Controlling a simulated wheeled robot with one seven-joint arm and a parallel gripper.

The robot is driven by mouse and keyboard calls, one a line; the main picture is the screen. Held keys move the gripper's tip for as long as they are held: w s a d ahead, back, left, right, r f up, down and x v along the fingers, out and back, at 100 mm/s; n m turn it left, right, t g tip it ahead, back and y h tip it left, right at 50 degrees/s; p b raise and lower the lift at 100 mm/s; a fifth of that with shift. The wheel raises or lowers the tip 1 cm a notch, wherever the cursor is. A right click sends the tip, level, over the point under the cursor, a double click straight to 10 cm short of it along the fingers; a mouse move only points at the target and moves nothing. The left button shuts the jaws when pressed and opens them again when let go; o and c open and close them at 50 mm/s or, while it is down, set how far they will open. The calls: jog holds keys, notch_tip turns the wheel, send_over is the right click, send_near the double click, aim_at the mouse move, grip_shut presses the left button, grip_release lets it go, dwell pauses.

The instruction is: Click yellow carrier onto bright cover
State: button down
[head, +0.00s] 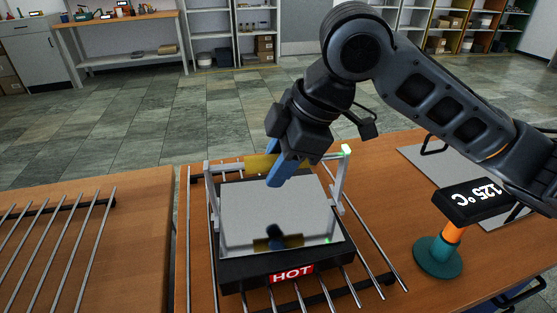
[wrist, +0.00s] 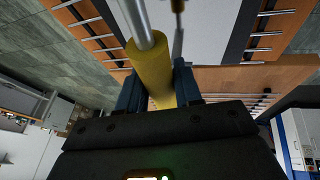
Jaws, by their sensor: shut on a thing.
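The yellow carrier shows as a yellow grip (head: 262,162) on a pale metal frame with upright side posts, at the back of the hot press. The bright cover (head: 272,212) is a flat, mirror-like plate on the dark press body, reflecting the grip and my gripper. My gripper (head: 280,172) has blue fingers shut on the yellow grip. In the wrist view the grip (wrist: 152,70) lies between the fingers, with a metal bar running out of it. Whether the frame's lower ends touch the cover cannot be told.
The press has a red HOT label (head: 292,273) and stands on metal rails (head: 375,260) on a wooden table. A 125 °C display (head: 484,200) on a teal stand (head: 438,258) is at the right. An empty rail rack (head: 50,245) is at the left.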

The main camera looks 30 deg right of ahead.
jog(key=shift+s+a+f, duration=0.15)
jog(key=shift+a+f, duration=0.25)
jog(key=shift+f, duration=0.05)
jog(key=shift+r+p, duration=1.15)
jog(key=shift+r, duration=0.1)
jog(key=shift+d+r+p, duration=0.2)
jog(key=shift+r+p, duration=0.9)
jog(key=shift+r, duration=0.35)
